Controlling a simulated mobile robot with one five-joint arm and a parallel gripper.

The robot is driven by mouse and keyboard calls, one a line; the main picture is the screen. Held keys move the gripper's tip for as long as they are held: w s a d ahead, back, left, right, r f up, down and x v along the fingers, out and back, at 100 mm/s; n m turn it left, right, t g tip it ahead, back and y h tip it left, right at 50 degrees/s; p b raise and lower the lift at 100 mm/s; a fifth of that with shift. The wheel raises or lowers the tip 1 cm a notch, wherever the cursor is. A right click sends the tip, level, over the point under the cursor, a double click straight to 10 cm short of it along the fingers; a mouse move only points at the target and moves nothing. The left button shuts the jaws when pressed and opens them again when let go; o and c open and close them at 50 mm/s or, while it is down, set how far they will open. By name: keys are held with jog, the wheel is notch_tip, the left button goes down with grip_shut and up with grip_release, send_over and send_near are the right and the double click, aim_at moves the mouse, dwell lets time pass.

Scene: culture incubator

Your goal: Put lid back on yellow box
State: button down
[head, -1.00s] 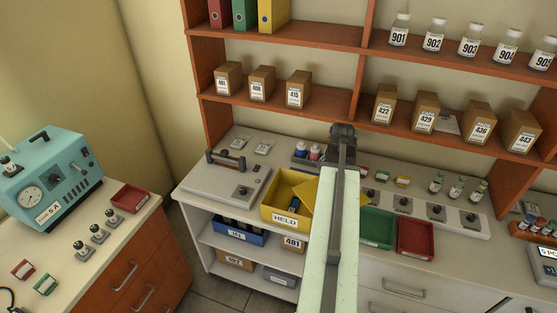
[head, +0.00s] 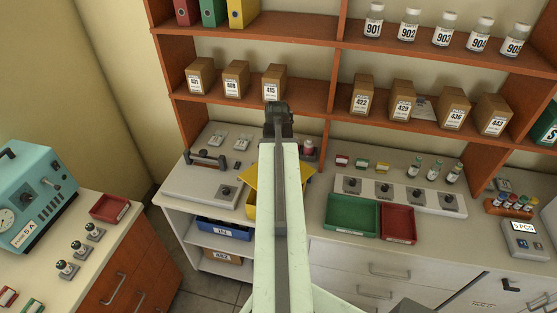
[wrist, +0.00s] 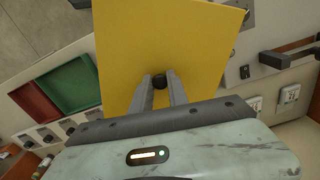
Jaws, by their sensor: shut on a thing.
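The yellow lid (wrist: 165,40) is a flat square plate with a black knob (wrist: 160,82). My gripper (wrist: 161,84) is shut on that knob in the wrist view. In the head view the lid (head: 252,172) shows on both sides of my arm, over the yellow box (head: 250,205) on the bench. Only a small part of the box's left front shows there; my arm and the lid hide the rest. I cannot tell whether the lid touches the rim. My gripper's fingers are hidden in the head view.
A green tray (head: 352,231) and a red tray (head: 397,238) stand right of the box. A grey plate device (head: 190,187) lies to its left. The orange-brown shelf (head: 225,101) with cardboard boxes is behind. A blue bin (head: 222,228) sits below.

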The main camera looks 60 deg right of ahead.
notch_tip(320, 180, down, 7)
jog(key=b, duration=0.6)
jog(key=shift+b, duration=0.3)
jog(key=shift+r, duration=0.15)
dwell(0.6)
jog(key=shift+f, duration=0.2)
dwell(0.8)
jog(key=c, duration=1.2)
grip_release()
jog(key=o, duration=0.5)
jog(key=shift+s, duration=0.1)
